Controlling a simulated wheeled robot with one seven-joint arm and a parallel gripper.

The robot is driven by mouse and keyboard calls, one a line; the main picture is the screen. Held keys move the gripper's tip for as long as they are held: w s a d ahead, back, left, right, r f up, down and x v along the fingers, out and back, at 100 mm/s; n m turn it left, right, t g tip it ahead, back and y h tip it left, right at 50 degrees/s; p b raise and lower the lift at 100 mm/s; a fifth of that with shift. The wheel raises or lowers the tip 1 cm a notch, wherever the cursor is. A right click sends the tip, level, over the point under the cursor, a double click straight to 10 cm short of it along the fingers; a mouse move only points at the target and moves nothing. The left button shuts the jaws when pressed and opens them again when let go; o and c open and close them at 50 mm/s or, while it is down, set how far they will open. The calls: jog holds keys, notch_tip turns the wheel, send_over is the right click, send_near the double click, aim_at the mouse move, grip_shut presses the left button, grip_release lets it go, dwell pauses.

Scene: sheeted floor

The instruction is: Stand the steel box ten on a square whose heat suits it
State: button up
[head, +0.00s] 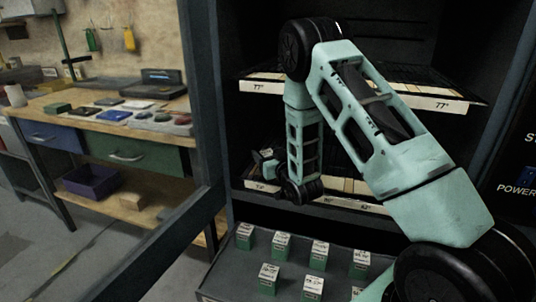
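Several small green boxes with white, printed tops stand in two rows on a dark tray (228,270), among them a back-left box (244,240) and a front box (268,281). Their print is too small to read, so I cannot tell which is box ten. A dark cabinet holds an upper shelf (425,98) and a lower shelf (345,203) with pale squares and heat labels; the upper left label reads about 77°. My gripper (262,163) is at the left of the lower shelf, partly in shadow. Whether it holds a box is unclear.
My arm covers much of the cabinet's middle and right. The cabinet's left post (205,120) stands close to my gripper. A wooden workbench (60,103) with tools and drawers is at the left, with a purple bin (92,185) beneath. The floor before it is clear.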

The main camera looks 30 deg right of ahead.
jog(key=shift+r, duration=0.1)
jog(key=shift+s+r, duration=0.1)
jog(key=s+a, duration=0.2)
jog(key=s, duration=1)
jog(key=s+a+n+g+y, duration=0.25)
jog(key=a+g, duration=0.25)
jog(key=a, duration=0.5)
jog(key=s+a+n+g+y, duration=0.1)
jog(key=a+g+y, duration=0.25)
jog(key=a, duration=0.75)
jog(key=s+a+r+n+g+h, duration=0.1)
jog(key=s+a+r+g, duration=0.1)
jog(key=s, duration=0.6)
jog(key=s+a+r+n+g+h, duration=0.1)
jog(key=s+a+r+n+g, duration=0.1)
jog(key=s, duration=0.5)
jog(key=s+a+r+n+g+h, duration=0.1)
jog(key=s+a+r+n+g, duration=0.1)
jog(key=s+g, duration=0.3)
jog(key=s+r, duration=0.1)
jog(key=s, duration=0.2)
jog(key=shift+s+r+p, duration=0.25)
jog(key=shift+s+p, duration=0.05)
jog(key=shift+n, duration=0.25)
